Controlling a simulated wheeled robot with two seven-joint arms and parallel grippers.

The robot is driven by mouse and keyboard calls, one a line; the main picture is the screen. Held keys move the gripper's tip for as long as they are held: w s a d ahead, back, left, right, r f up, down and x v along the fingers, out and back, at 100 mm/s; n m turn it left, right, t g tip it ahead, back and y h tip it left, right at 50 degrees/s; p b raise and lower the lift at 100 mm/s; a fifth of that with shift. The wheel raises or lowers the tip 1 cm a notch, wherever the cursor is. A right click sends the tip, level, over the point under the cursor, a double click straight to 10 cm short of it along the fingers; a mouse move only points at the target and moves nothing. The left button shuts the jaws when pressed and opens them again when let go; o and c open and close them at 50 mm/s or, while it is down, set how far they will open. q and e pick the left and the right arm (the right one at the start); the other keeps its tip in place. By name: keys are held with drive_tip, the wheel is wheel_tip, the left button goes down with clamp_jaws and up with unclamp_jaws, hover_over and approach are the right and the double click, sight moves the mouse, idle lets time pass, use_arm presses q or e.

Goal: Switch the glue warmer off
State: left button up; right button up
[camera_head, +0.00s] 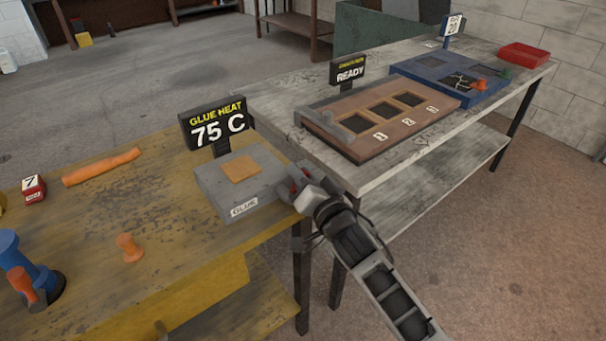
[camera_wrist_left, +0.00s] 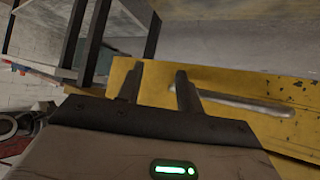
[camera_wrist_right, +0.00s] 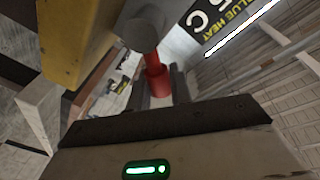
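The glue warmer (camera_head: 236,186) is a grey box with an orange pad on top and a GLUE label, on the yellow bench. Its display (camera_head: 217,123) reads 75 C. My right gripper (camera_head: 301,183) is at the warmer's right side. In the right wrist view a red handle (camera_wrist_right: 158,82) on a grey round stem (camera_wrist_right: 146,31) lies between my right fingers (camera_wrist_right: 158,93). Whether they press on it cannot be told. My left gripper (camera_wrist_left: 159,85) is out of the head view. In its wrist view it is open and empty, facing the yellow bench.
The yellow bench (camera_head: 100,228) also holds an orange rod (camera_head: 101,167), an orange knob-shaped piece (camera_head: 129,247), a red block (camera_head: 34,188) and a blue stand (camera_head: 28,262). The grey bench behind holds a wooden tray (camera_head: 345,145), a READY sign (camera_head: 348,72), a blue board (camera_head: 425,67) and a red bin (camera_head: 524,56).

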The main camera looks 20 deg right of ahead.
clamp_jaws()
drive_tip(key=shift+a+r, duration=0.1)
drive_tip(key=n, duration=0.2)
drive_tip(key=a+n, duration=0.1)
drive_tip(key=shift+s+r+t, duration=0.2)
drive_tip(key=shift+r+t, duration=0.1)
drive_tip(key=n, duration=0.1)
drive_tip(key=a+n, duration=0.1)
drive_tip(key=n, duration=0.1)
drive_tip(key=a+n+y, duration=0.1)
drive_tip(key=n, duration=0.1)
drive_tip(key=shift+s+r+t+b, duration=0.2)
drive_tip(key=shift+s+t+b, duration=0.1)
drive_tip(key=shift+s+b, duration=0.1)
drive_tip(key=n, duration=0.1)
drive_tip(key=a+n, duration=0.1)
drive_tip(key=n, duration=0.1)
drive_tip(key=a+n+y+b, duration=0.1)
drive_tip(key=n, duration=0.1)
drive_tip(key=shift+s+f, duration=0.2)
drive_tip(key=shift+s, duration=0.15)
drive_tip(key=shift+s+a+f+n+y+b, duration=0.15)
drive_tip(key=shift+a+n+y, duration=0.1)
drive_tip(key=shift+n, duration=0.5)
drive_tip(key=shift+a+f+n+y+b, duration=0.15)
drive_tip(key=shift+a+n+y, duration=0.15)
drive_tip(key=shift+n, duration=0.5)
drive_tip(key=shift+s+a+f+n+y+b, duration=0.15)
drive_tip(key=shift+a+n+y, duration=0.1)
drive_tip(key=shift+n, duration=0.5)
